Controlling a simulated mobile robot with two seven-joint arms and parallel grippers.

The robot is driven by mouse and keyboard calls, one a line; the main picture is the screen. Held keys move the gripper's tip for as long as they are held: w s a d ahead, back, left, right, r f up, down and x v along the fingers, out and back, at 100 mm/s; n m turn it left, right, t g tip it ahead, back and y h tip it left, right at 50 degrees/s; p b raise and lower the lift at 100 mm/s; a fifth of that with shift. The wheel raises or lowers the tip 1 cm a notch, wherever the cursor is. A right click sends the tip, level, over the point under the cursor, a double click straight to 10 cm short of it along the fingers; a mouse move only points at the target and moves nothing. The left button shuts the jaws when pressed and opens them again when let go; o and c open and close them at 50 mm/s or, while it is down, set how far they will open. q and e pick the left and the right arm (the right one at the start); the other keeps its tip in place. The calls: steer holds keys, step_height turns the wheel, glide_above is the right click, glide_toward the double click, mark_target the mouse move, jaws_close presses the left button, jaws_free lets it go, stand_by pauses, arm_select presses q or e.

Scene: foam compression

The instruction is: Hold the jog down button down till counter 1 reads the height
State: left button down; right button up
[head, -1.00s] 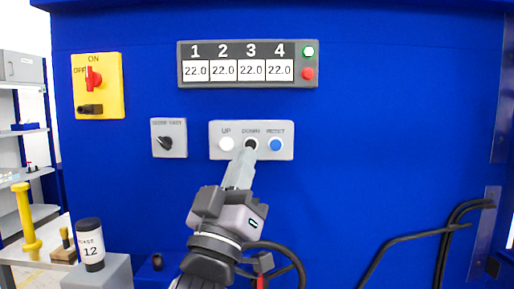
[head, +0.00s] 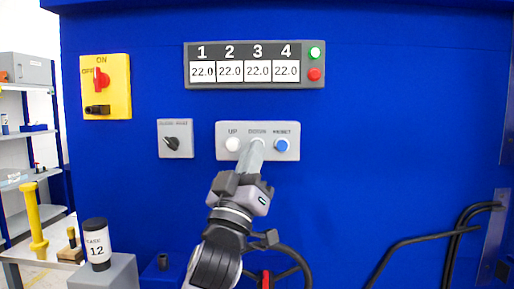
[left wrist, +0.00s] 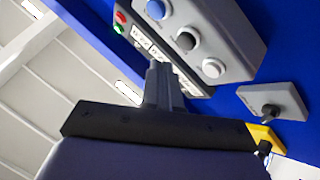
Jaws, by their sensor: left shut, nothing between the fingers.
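The counter display (head: 254,65) in the head view shows counters 1 to 4, each reading 22.0. Below it the jog panel (head: 222,153) carries a white UP button (head: 232,144), the DOWN button and a blue RESET button (head: 282,146). My left gripper (head: 257,146) is shut and empty, its tips in front of the DOWN button and hiding it there. In the left wrist view the dark DOWN button (left wrist: 186,41) shows between the blue and white ones, with my shut fingers (left wrist: 159,68) near it. I cannot tell whether they touch it. My right gripper is not in view.
A selector switch panel (head: 176,138) and a yellow box with a red ON/OFF switch (head: 106,87) are on the blue wall to the left. A white container marked 12 (head: 97,245) stands on a grey block at lower left. Black cables (head: 420,240) hang at right.

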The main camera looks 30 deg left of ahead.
arm_select(q)
steer(key=shift+w+a, duration=0.45)
steer(key=shift+w, duration=0.3)
stand_by(1.6)
steer(key=shift+w+a, duration=0.2)
steer(key=shift+w, duration=0.15)
steer(key=shift+w+a, duration=0.25)
steer(key=shift+w, duration=0.1)
stand_by(4.9)
